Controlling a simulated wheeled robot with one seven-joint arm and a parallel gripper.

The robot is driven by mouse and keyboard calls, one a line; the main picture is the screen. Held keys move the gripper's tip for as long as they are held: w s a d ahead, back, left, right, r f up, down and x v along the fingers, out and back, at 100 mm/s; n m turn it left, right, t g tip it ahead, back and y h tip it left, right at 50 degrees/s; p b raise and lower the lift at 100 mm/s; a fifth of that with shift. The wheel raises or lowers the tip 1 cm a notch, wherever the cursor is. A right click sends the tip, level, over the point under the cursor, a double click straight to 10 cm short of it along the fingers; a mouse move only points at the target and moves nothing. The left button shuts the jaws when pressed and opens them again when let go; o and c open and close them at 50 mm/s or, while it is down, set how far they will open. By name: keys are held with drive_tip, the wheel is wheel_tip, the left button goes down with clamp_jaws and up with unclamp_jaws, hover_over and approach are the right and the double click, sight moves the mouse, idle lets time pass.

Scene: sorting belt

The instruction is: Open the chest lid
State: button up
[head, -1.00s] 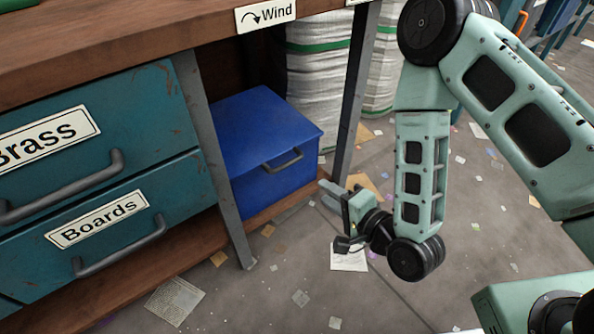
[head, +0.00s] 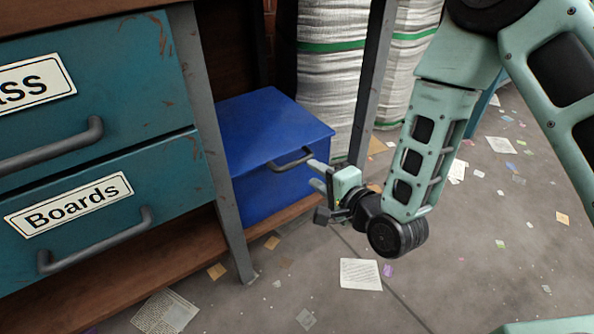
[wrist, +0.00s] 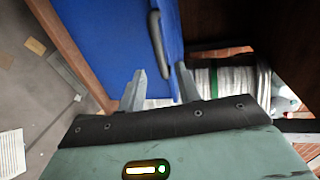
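The blue chest (head: 262,193) stands on the low shelf under the bench, and its lid (head: 268,122) is shut. A grey bar handle (head: 290,160) sits at the lid's front edge. My gripper (head: 316,174) is just in front of the chest, close to the right end of the handle. In the wrist view the two fingers (wrist: 161,76) are apart with nothing held. There the handle (wrist: 157,42) runs in front of the gap, its near end close to the right finger. I cannot tell whether they touch.
A bench leg (head: 221,150) stands left of the chest, beside the Boards drawer (head: 100,215). Another leg (head: 372,80) stands behind right, by white sacks (head: 330,95). The floor in front is open, with scattered papers (head: 361,274).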

sight(299, 164)
drive_tip(key=b+x, duration=0.3)
drive_tip(key=x, duration=0.5)
drive_tip(key=shift+w, duration=0.1)
clamp_jaws()
